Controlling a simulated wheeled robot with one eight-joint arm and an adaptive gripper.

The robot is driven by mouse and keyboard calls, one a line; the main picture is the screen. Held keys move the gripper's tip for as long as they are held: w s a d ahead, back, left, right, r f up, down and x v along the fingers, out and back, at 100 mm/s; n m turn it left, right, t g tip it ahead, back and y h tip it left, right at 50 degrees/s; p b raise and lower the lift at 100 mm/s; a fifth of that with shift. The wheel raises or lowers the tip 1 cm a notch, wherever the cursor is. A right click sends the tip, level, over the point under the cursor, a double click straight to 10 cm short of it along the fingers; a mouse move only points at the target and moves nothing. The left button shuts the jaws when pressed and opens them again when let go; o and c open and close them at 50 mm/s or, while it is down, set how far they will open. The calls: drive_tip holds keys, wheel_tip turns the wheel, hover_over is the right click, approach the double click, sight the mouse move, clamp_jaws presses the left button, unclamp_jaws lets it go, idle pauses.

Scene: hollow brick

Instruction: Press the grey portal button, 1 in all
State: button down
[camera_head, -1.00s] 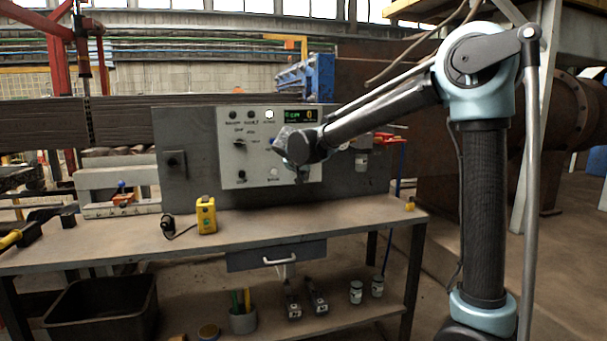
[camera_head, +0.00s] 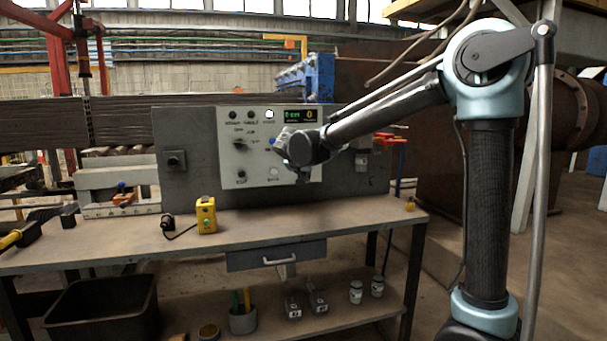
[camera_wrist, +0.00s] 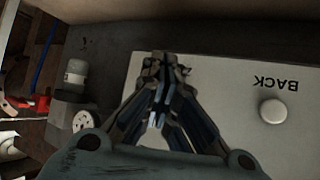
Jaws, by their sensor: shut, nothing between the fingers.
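The control panel (camera_head: 255,158) is a light grey plate on a darker board at the back of the workbench. A round pale grey button (camera_head: 274,171) sits low on it; in the wrist view the button (camera_wrist: 272,111) stands beside the word BACK, seen upside down. No label reading portal is legible. My gripper (camera_head: 303,180) is in front of the panel's right part, to the right of this button. In the wrist view my gripper (camera_wrist: 164,66) is shut and empty, with its tips over the panel's edge zone and apart from the button. My wrist hides part of the panel.
Above are a lit display (camera_head: 300,115), a white lamp (camera_head: 269,114), black knobs and a blue button (camera_head: 272,141). A yellow box (camera_head: 206,214) stands on the bench (camera_head: 310,225).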

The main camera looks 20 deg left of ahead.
idle(0.3)
drive_tip(key=s+d, duration=0.1)
drive_tip(key=s, duration=0.1)
drive_tip(key=s+d, duration=0.1)
drive_tip(key=s, duration=0.1)
drive_tip(key=shift+s+d, duration=0.1)
drive_tip(key=shift+d, duration=0.2)
idle(0.6)
